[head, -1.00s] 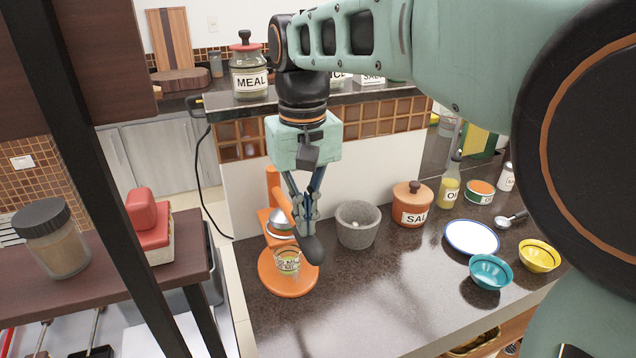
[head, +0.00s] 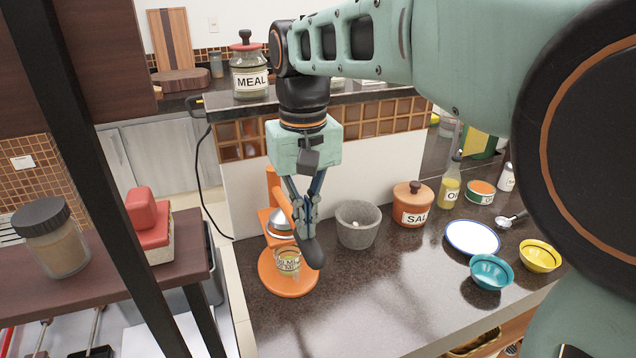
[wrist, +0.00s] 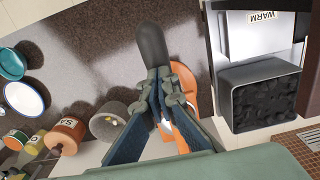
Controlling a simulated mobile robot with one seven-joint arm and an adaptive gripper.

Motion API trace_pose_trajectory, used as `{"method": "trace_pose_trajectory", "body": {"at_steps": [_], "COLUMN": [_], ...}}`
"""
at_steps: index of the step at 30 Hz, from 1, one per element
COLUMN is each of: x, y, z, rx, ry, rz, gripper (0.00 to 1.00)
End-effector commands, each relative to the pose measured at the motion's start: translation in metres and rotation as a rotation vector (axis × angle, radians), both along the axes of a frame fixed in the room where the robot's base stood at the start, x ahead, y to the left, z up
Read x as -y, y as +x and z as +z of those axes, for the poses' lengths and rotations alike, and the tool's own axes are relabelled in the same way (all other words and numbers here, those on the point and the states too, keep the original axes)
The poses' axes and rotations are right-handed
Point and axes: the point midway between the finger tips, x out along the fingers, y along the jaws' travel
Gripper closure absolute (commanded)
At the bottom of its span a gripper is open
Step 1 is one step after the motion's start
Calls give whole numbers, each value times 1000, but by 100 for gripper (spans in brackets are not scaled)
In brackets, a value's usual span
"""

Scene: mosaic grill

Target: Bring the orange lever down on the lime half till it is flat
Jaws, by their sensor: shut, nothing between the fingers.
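The orange press (head: 288,283) stands at the left end of the dark counter, on a round base. Its orange lever (head: 284,205) slopes down toward the viewer and ends in a black handle (head: 313,253), which also shows in the wrist view (wrist: 151,42). My gripper (head: 303,220) is shut and empty, pointing down at the lever by the handle; it also shows in the wrist view (wrist: 160,85). Whether the fingers touch the lever is unclear. A silver dome (head: 281,216) sits under the lever, above a small labelled glass (head: 288,262). The lime half cannot be made out clearly.
A grey stone mortar (head: 358,224) stands close to the right of my gripper, with a salt pot (head: 411,204) beyond it. A white plate (head: 472,237) and bowls (head: 491,271) lie further right. The counter front is clear. A raised ledge (head: 350,95) runs behind.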

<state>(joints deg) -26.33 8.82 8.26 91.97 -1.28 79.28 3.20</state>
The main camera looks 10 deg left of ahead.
Motion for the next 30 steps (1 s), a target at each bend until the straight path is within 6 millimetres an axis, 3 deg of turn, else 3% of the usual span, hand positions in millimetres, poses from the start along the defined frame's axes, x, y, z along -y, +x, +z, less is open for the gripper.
{"method": "trace_pose_trajectory", "body": {"at_steps": [30], "x": [0], "y": [0], "z": [-9], "rx": [-1], "ry": [-1], "rz": [0], "gripper": [100]}}
